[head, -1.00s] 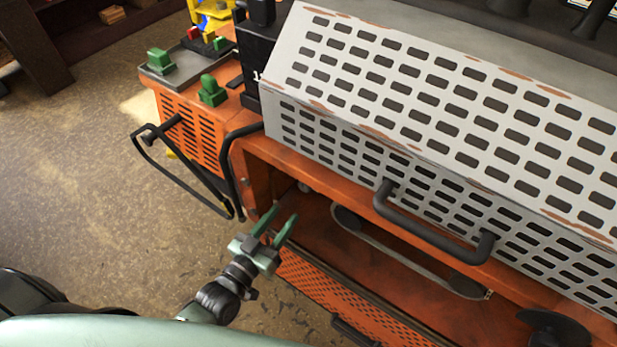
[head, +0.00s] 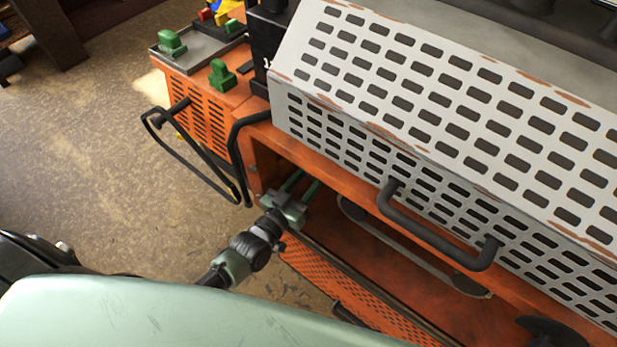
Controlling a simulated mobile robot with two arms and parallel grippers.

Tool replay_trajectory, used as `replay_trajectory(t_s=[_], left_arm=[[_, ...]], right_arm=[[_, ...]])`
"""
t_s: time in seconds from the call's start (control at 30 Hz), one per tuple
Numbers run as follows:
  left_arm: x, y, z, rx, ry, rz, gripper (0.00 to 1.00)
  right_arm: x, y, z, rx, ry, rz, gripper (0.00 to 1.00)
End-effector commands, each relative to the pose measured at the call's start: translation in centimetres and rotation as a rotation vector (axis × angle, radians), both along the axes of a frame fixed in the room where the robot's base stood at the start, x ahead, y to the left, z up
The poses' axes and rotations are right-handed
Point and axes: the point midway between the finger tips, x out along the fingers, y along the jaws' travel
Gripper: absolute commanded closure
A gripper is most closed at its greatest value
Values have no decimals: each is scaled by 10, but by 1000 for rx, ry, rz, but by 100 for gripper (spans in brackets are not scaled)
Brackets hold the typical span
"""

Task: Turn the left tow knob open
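My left gripper (head: 309,179) reaches from the lower left into the open orange compartment (head: 400,275) of the machine. Its two green fingers are apart, pointing up and away under the compartment's upper edge. Nothing is visible between them. The fingertips are close to the inner left end, in shade. The left tow knob cannot be made out clearly; the spot under the upper edge at the fingertips is partly hidden by the fingers. My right gripper is not in view.
A perforated white cover (head: 440,70) with a black handle (head: 430,232) overhangs the compartment. A black bar loop (head: 190,160) stands out at the left. A grey belt-like strip (head: 400,250) lies inside the compartment. Open floor (head: 100,170) lies to the left.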

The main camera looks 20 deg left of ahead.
Motion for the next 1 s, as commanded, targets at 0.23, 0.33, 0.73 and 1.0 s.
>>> replay_trajectory(t_s=[0.23, 0.33, 0.73, 1.0], left_arm=[[0, 0, 0, 0, 0, 0, 100], [0, 0, 0, -5, 2, 0, 100], [0, 0, 1, -164, 60, -1, 100], [0, 0, 2, -397, 144, -2, 100]], right_arm=[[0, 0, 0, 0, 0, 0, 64], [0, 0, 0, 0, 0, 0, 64], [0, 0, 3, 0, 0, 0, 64], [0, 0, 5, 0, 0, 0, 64]])
